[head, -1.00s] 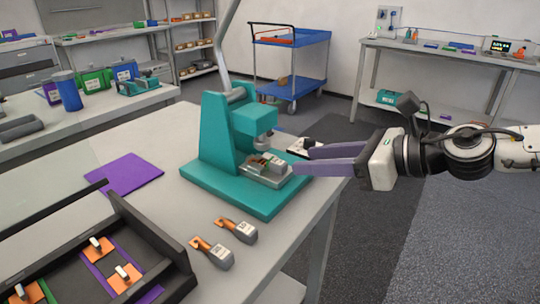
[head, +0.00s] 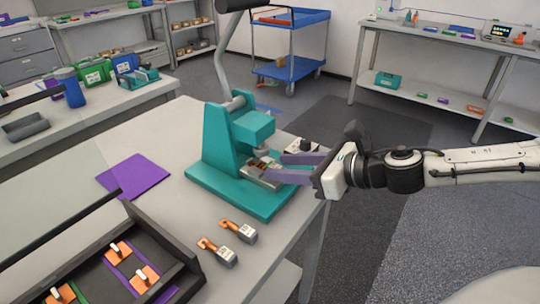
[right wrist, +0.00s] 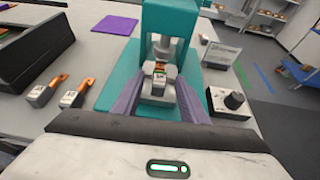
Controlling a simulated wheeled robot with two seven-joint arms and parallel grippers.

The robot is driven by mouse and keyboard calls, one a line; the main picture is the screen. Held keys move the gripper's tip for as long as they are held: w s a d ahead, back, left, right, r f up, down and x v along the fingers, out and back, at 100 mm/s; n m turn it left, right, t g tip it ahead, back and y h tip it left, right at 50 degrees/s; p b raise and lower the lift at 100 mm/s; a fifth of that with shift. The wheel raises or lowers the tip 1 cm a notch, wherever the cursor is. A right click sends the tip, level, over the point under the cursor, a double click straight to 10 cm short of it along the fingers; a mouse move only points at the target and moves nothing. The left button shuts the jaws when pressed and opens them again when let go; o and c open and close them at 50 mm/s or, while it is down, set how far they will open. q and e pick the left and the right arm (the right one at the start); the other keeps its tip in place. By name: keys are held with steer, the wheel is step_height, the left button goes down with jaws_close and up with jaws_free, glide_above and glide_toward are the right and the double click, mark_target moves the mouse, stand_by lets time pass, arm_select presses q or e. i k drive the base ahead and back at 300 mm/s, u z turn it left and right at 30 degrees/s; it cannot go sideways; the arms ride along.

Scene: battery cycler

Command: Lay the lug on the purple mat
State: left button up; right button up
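A lug with a copper-coloured tongue and grey body (right wrist: 159,80) sits in the teal press (head: 225,150), under its ram. My right gripper (head: 272,168) reaches in from the right at the press's base. In the right wrist view its two purple fingers (right wrist: 158,92) are apart, one on each side of the lug, with gaps showing. The fingers partly hide the lug in the head view. The purple mat (head: 133,176) lies flat and bare on the table, left of the press. Two similar lugs (head: 218,251) (head: 239,231) lie in front of the press. My left gripper is not in view.
A dark tray (head: 185,262) with orange pieces stands at the front left. A small box with a black knob (right wrist: 230,102) stands right of the press. The press's upright and lever rise beside my gripper. Table between mat and press is clear.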

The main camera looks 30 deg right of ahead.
mark_target(141, 168)
steer(key=z, duration=0.45)
steer(key=k, duration=1)
steer(key=z, duration=0.2)
